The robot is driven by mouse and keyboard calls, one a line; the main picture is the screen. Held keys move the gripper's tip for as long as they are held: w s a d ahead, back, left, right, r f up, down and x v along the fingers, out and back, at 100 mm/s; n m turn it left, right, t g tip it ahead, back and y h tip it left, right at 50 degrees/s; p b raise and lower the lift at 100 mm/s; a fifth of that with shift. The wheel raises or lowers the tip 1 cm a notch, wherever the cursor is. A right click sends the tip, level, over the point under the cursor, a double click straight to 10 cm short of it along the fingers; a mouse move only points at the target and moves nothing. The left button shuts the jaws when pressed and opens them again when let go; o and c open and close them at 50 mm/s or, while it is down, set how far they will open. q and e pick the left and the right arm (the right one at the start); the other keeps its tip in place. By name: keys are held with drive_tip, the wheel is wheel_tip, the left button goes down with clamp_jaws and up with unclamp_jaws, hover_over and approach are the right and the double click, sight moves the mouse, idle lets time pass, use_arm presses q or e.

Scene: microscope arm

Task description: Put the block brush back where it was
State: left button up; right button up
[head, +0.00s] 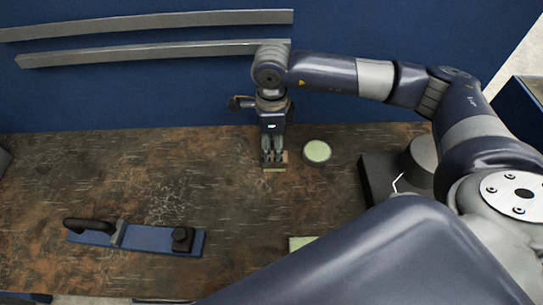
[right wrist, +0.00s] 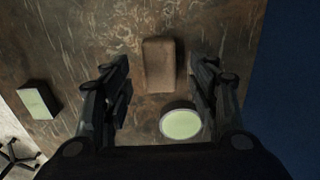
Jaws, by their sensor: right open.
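The block brush, a brown block (right wrist: 159,64), lies on the worn brown tabletop in the right wrist view, between my open fingers and apart from both. In the head view my right gripper (head: 274,162) points down over the table, and its fingers hide most of the block. My right gripper also shows in the right wrist view (right wrist: 160,75), with its two fingers spread and nothing held. My left gripper is not in view.
A round green-topped piece (head: 317,152) stands right of my right gripper. A green-topped rectangular piece (head: 301,243) lies near the front. A blue board tool with black handles (head: 150,240) lies front left. A black-based device (head: 375,180) stands right. The table's left middle is clear.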

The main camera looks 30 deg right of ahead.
sight(272, 157)
wheel_tip(272, 157, up, 7)
drive_tip(key=b, duration=0.1)
drive_tip(key=shift+f, duration=0.2)
idle(0.5)
